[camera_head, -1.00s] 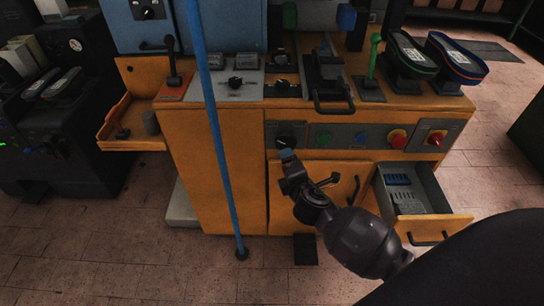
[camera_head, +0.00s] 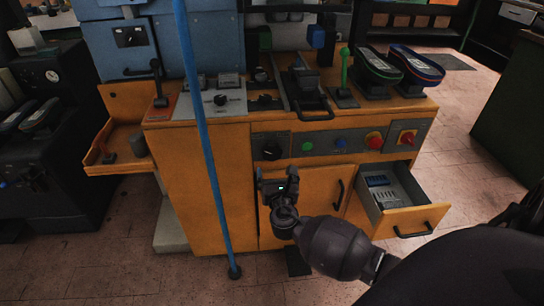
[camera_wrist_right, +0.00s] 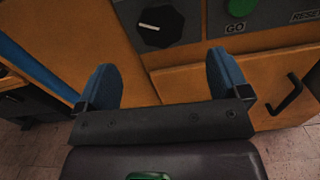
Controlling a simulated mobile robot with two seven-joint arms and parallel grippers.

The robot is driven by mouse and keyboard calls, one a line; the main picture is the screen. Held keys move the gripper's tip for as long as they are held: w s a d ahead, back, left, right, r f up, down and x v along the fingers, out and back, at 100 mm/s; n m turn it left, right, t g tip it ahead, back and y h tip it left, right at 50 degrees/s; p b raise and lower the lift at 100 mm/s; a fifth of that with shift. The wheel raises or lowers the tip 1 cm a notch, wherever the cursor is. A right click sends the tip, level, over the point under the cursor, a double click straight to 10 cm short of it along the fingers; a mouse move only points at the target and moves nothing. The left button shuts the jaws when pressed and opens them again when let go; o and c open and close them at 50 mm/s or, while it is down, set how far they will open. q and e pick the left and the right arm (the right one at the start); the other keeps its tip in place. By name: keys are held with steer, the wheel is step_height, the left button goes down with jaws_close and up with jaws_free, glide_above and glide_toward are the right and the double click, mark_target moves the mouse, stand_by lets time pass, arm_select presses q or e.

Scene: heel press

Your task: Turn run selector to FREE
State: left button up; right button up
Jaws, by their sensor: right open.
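The run selector (camera_head: 271,146) is a black round knob on the dark control strip at the front of the orange machine. In the right wrist view the knob (camera_wrist_right: 160,27) shows a white pointer mark and sits beyond the fingers, a little above the gap between them. My right gripper (camera_head: 278,179) is just below the knob in the head view, apart from it. In the wrist view the gripper (camera_wrist_right: 162,84) has its two blue fingers spread with nothing between them. The knob's labels are too small or dark to read. My left gripper is not in view.
To the knob's right are a green GO button (camera_head: 307,146), a blue button (camera_head: 340,142), a red knob (camera_head: 374,140) and a red switch (camera_head: 407,137). An open drawer (camera_head: 411,219) juts out at lower right. A blue pole (camera_head: 204,135) stands left of the knob.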

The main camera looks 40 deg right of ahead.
mark_target(273, 153)
steer(key=b+x, duration=0.1)
steer(key=x, duration=0.6)
steer(key=shift+w+d+f, duration=0.2)
steer(key=shift+w+d, duration=0.05)
steer(key=shift+w, duration=0.05)
steer(key=shift+w+d+b, duration=0.2)
steer(key=shift+w+b, duration=0.1)
steer(key=shift+w+r, duration=0.1)
steer(key=shift+r, duration=0.05)
steer(key=c, duration=0.9)
